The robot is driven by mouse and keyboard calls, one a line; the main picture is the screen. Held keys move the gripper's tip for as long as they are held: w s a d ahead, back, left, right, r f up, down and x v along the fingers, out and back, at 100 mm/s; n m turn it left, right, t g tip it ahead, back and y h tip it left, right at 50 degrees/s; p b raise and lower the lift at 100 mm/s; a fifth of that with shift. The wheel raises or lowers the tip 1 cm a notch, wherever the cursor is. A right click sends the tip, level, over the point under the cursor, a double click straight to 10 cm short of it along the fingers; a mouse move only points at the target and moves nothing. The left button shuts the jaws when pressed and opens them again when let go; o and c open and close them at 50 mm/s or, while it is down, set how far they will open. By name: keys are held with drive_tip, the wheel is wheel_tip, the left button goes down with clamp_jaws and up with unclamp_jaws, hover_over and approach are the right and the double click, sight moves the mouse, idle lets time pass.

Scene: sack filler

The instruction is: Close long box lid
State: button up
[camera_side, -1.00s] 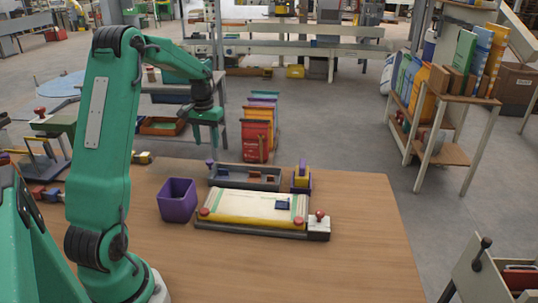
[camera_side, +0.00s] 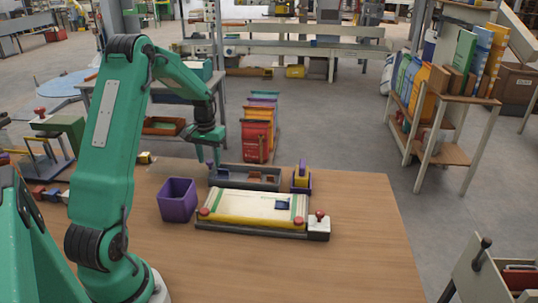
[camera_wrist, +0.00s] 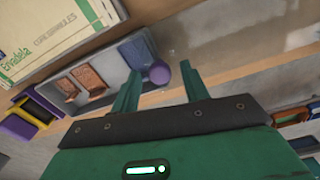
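The long grey box (camera_side: 262,177) lies along the back of the table, its top open, with reddish-brown pieces inside. My gripper (camera_side: 207,161) points down over the box's left end. In the wrist view my gripper (camera_wrist: 160,82) is open, with the knob showing between and just beyond the fingertips, apparently untouched. In the side view the fingers hide the knob.
A cream and yellow sack (camera_side: 250,207) lies on a dark base in front of the box, with a red-knobbed white block (camera_side: 319,229) at its right. A purple bin (camera_side: 177,201) stands left. A purple holder with a yellow piece (camera_side: 301,179) stands right. The table's right side is clear.

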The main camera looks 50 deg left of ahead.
clamp_jaws()
drive_tip(key=w+d, duration=1.5)
drive_tip(key=shift+w+d, duration=0.35)
drive_tip(key=shift+w, duration=0.05)
drive_tip(key=shift+r, duration=0.1)
unclamp_jaws()
drive_tip(key=shift+o, duration=0.7)
drive_tip(key=shift+s, duration=0.1)
wheel_tip(320, 180, up, 8)
